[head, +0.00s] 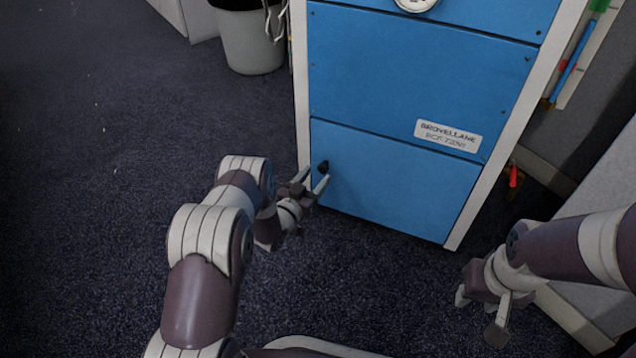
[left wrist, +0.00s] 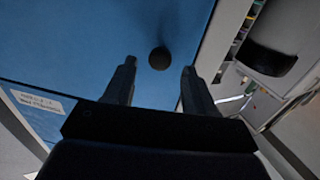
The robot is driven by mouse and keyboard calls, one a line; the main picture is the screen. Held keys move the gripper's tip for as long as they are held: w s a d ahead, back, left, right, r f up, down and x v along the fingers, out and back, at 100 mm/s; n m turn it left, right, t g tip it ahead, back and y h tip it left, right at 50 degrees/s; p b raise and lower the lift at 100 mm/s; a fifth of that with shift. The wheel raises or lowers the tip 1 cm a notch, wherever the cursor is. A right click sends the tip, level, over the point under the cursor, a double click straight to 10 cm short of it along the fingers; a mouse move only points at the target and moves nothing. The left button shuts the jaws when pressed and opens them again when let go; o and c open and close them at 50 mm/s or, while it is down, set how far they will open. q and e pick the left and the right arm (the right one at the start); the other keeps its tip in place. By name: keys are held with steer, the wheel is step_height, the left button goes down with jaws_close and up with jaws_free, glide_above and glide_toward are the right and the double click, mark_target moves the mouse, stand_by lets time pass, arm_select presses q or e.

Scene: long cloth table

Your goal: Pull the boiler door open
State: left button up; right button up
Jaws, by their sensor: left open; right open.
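The boiler is a blue cabinet with a white frame. Its door (head: 385,190) is the lowest blue panel and looks shut in the head view. A small black round knob (head: 323,167) sits at the door's upper left; it also shows in the left wrist view (left wrist: 159,58). My left gripper (head: 314,179) is open in front of the knob. In the left wrist view the knob appears between and beyond the fingertips, and I see no contact. My right gripper (head: 480,318) is open and empty, low at the right, away from the door.
A label plate (head: 448,136) is on the blue panel above the door, and a round gauge (head: 415,3) sits higher up. A grey bin (head: 248,40) stands left of the boiler. Dark carpet (head: 370,270) in front of the door is clear between my arms.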

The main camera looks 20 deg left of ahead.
arm_select(q)
steer(key=shift+b+x, duration=0.3)
steer(key=shift+x, duration=0.9)
jaws_close()
steer(key=shift+s, duration=0.1)
